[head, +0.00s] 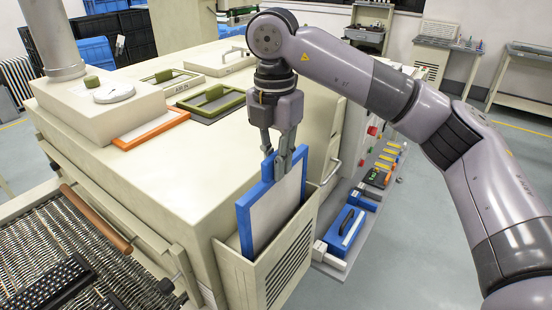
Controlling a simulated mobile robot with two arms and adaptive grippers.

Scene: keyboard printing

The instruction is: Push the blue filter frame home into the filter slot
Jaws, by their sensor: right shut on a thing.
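The blue filter frame (270,215) has a blue rim and a pale panel. It stands upright, with its lower part down inside the cream filter slot box (287,262) on the machine's front side. Its top and upper sides stick out above the box's rim. My right gripper (283,168) points down and is shut on the frame's top edge. The frame's lower edge is hidden inside the box, so its depth cannot be seen. My left gripper is not in view.
The large cream machine (215,130) fills the middle, with an orange frame (151,129) and green-handled covers on top. A mesh conveyor (60,255) lies at left. Open floor (430,250) is at right.

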